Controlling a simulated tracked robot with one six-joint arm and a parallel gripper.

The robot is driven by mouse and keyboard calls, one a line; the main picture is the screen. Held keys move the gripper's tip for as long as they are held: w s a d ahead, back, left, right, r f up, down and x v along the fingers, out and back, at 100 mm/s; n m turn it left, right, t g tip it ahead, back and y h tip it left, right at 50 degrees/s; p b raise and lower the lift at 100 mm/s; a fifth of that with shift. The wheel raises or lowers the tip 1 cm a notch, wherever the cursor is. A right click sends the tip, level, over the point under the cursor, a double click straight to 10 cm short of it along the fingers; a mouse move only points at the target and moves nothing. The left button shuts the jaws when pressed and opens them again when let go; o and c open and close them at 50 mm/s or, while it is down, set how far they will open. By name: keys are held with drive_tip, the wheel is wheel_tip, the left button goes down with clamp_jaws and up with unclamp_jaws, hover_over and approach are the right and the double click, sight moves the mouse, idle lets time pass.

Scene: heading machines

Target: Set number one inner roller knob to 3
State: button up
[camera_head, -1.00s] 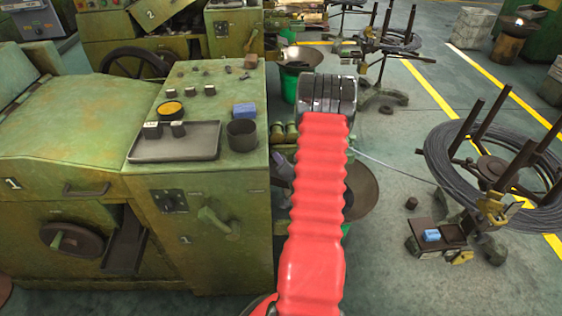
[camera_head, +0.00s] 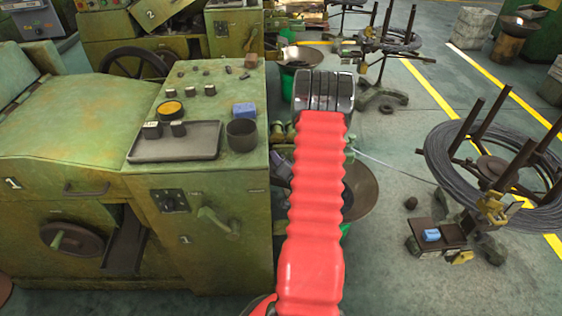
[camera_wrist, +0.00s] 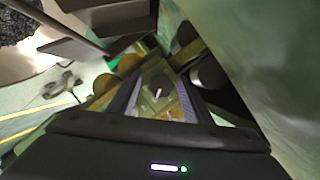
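Machine number one (camera_head: 210,250) is the green machine at the left in the head view, marked 1. Olive rollers (camera_head: 278,132) show at its right side, partly behind my red arm. In the wrist view a small knob-like part with a pale pointer mark (camera_wrist: 158,92) sits on a green block, between rounded dark and yellowish parts. No scale number is readable there, so I cannot tell its setting. My gripper (camera_wrist: 160,104) points at this part; its two fingers stand apart on either side, and I see nothing held.
A green machine wall (camera_wrist: 240,60) rises close on the right of the wrist view. Dark plates (camera_wrist: 105,18) project at its upper left. A bowl (camera_head: 358,192) stands right of my arm, and a wire coil stand (camera_head: 490,168) further right. Floor lies between.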

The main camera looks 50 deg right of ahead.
drive_tip(key=v, duration=1.3)
drive_tip(key=shift+s+a, duration=0.25)
drive_tip(key=shift+s, duration=0.1)
idle(0.4)
